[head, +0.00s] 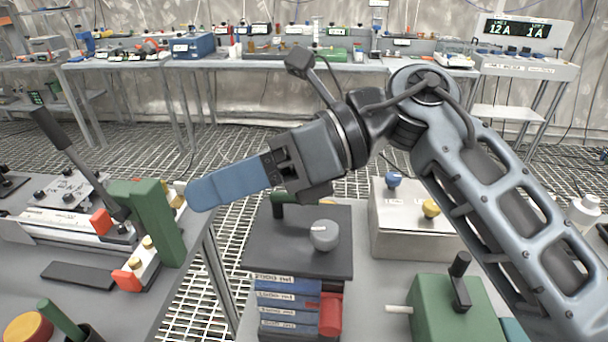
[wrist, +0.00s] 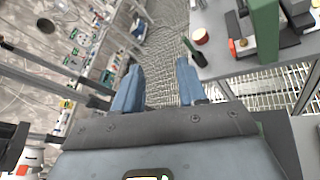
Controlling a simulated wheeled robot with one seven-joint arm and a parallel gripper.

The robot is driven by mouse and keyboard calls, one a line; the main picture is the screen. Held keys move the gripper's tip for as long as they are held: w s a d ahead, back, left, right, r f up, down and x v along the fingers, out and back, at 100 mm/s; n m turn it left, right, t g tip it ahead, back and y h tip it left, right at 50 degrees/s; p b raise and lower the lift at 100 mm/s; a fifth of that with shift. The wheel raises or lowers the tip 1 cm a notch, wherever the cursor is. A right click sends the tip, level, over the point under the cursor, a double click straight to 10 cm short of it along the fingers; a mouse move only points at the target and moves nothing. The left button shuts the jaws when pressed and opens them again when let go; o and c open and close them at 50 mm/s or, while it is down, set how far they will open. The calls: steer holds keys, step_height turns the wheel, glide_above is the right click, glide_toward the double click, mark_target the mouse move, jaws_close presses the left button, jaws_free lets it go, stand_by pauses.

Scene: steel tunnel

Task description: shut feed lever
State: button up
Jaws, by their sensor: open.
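A long lever (head: 62,148) with a black grip stands tilted up and to the left on the device at the left bench, beside a green upright block (head: 150,222). A second, short black lever (head: 460,282) stands on a green box (head: 447,313) at the lower right. No readable label tells which is the feed lever. My gripper (head: 200,196) hangs in the air right of the green block, apart from both levers, pointing left. In the wrist view its two blue fingers (wrist: 158,66) are apart with nothing between them. The green block (wrist: 265,38) also shows there.
A dark plate with a grey knob (head: 324,236) lies on stacked blue boxes (head: 288,300) below my gripper. A metal box (head: 408,222) with blue and yellow knobs stands right of it. A gap with grating floor separates the left bench from these. Cluttered benches line the back.

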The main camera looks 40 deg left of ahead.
steer(key=w+d+r+n+t+h, duration=0.1)
steer(key=w+d+t+h, duration=0.1)
steer(key=w+t+h, duration=0.3)
steer(key=w+d+r+t+h, duration=0.1)
steer(key=w+d+t, duration=0.15)
steer(key=w, duration=0.55)
steer(key=x, duration=0.3)
steer(key=p+x, duration=0.1)
steer(key=x, duration=0.3)
steer(key=shift+s+a+f, duration=0.1)
steer(key=shift+s+a, duration=0.2)
steer(key=shift+s, duration=0.05)
steer(key=shift+c, duration=0.2)
jaws_close()
